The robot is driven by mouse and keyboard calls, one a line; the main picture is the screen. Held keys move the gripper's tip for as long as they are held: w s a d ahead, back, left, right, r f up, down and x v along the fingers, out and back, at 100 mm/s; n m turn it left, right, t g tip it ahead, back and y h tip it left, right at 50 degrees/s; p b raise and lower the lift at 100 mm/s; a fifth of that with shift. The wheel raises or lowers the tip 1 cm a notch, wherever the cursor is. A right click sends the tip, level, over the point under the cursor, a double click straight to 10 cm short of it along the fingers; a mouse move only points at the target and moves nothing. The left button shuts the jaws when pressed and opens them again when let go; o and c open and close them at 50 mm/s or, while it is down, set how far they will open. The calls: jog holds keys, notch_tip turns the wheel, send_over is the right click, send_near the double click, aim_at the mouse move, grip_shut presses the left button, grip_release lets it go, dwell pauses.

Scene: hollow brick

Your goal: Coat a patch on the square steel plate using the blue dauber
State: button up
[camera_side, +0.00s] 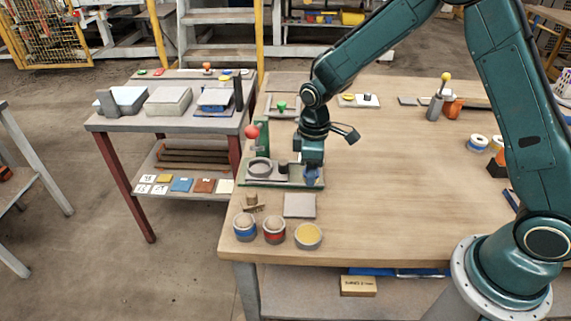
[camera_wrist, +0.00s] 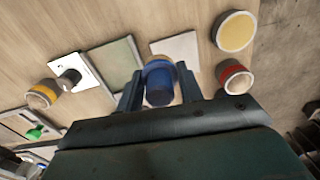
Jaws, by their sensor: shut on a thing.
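My gripper (camera_side: 312,163) is shut on the blue dauber (camera_side: 312,176), which hangs below it near the right end of the grey-green fixture board. In the wrist view the blue dauber (camera_wrist: 160,90) sits between the two fingers, with a yellowish band at its far end. A pale square plate (camera_side: 300,205), likely the steel plate, lies flat on the bench just in front of the dauber. In the wrist view a pale square plate (camera_wrist: 176,48) lies beyond the dauber's end. I cannot tell whether the dauber touches anything below it.
A blue-banded pot (camera_side: 245,228), a red-banded pot (camera_side: 274,230) and a yellow-filled dish (camera_side: 308,236) stand at the bench's front left. The fixture board (camera_side: 285,184) carries a grey ring (camera_side: 260,167) and a red-knobbed lever (camera_side: 252,131). The bench middle is clear.

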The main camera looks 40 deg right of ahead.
jog(key=w+a+r+n, duration=0.1)
jog(key=w+a+n, duration=0.1)
jog(key=a+n, duration=0.4)
jog(key=shift+w+a+r+n, duration=0.2)
jog(key=shift+a+n, duration=0.15)
jog(key=shift+n, duration=1.55)
jog(key=shift+f, duration=0.1)
